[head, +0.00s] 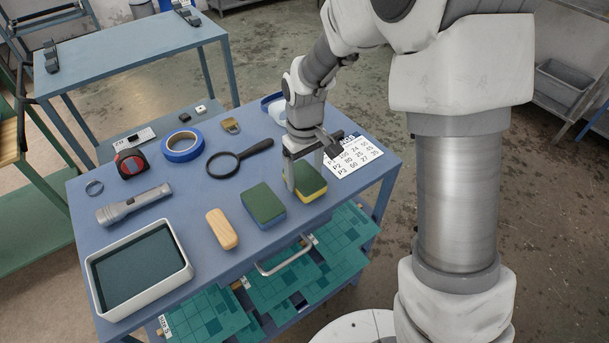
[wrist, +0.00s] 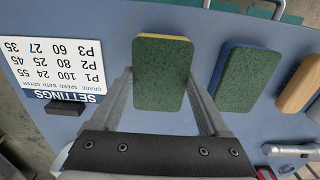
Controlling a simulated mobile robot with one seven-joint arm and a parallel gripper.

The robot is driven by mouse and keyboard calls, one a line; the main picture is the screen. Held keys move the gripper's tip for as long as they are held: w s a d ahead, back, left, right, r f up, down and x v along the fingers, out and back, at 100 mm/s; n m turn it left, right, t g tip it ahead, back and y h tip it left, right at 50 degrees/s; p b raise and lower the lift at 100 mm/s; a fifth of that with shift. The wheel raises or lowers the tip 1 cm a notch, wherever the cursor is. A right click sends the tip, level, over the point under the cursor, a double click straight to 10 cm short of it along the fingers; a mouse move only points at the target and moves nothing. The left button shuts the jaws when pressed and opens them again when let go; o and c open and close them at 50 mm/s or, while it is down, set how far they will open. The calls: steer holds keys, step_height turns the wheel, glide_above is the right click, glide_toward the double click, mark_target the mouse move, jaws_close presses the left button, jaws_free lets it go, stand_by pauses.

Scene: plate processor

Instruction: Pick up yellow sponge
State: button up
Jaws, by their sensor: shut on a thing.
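The yellow sponge (head: 312,194) has a green top and a yellow lower layer, and it lies at the front right of the blue table. It also shows in the wrist view (wrist: 163,72), green face toward the camera, with a thin yellow edge at the far end. My gripper (head: 305,174) points down over it and is shut on it, one finger on each long side. The wrist view shows both fingers (wrist: 162,84) flanking the sponge. Whether it is lifted off the table is hard to tell.
A green-and-blue sponge (head: 263,205) lies just left. A wooden block (head: 222,229), magnifier (head: 224,164), flashlight (head: 134,204), blue tape (head: 183,146), tape measure (head: 131,163) and white-rimmed tray (head: 184,273) share the table (head: 188,202). A settings card (head: 357,160) lies right of the gripper.

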mark_target(307, 177)
steer(key=r, duration=0.4)
steer(key=shift+s+d+p, duration=0.2)
steer(key=shift+d+p, duration=0.15)
steer(key=s+d+r+p, duration=0.1)
steer(key=s+d+r, duration=0.5)
steer(key=d, duration=0.3)
steer(key=shift+s+r, duration=0.15)
steer(key=o, duration=0.6)
steer(key=c, duration=0.5)
